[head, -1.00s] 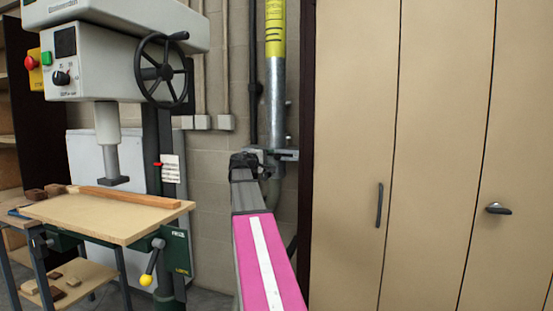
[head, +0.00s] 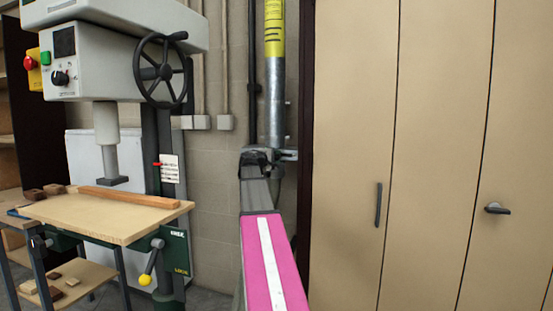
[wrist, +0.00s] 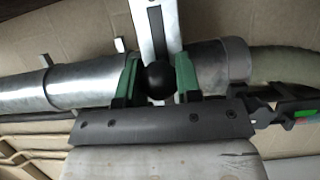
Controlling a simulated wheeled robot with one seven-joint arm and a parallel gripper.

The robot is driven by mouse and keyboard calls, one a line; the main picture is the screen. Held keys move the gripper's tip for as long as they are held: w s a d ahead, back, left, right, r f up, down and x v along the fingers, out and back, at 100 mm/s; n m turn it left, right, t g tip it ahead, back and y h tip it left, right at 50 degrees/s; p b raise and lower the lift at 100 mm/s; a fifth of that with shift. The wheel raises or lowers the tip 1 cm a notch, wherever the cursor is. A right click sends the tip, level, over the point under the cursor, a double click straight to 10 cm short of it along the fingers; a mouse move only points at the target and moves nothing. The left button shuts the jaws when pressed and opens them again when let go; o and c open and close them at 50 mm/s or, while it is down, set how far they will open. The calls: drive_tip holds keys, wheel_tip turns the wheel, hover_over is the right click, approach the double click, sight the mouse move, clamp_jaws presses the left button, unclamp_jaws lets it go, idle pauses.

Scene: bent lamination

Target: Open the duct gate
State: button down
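The duct is a silver metal pipe (head: 276,105) running up the wall, with a yellow label on its upper part. The gate is a pale metal slide (wrist: 151,25) crossing the duct, and its bracket (head: 288,155) shows in the head view. A round black knob (wrist: 160,82) sits at the gate. My gripper (wrist: 159,84) has its green fingers on both sides of the knob, with no clear gap between. In the head view, my gripper (head: 260,160) is at the duct, and my pink arm hides the area below.
A drill press (head: 120,50) with a wooden table (head: 95,215) stands at the left. Beige cabinet doors (head: 350,120) with dark handles fill the right. A flexible hose (wrist: 285,62) continues from the duct below the gate. Thinner pipes run along the wall.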

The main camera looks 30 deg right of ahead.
drive_tip(key=shift+s+d, duration=1.35)
drive_tip(key=shift+s, duration=0.25)
drive_tip(key=c, duration=0.8)
unclamp_jaws()
drive_tip(key=v, duration=1)
drive_tip(key=shift+s+a, duration=0.1)
drive_tip(key=shift+a, duration=0.3)
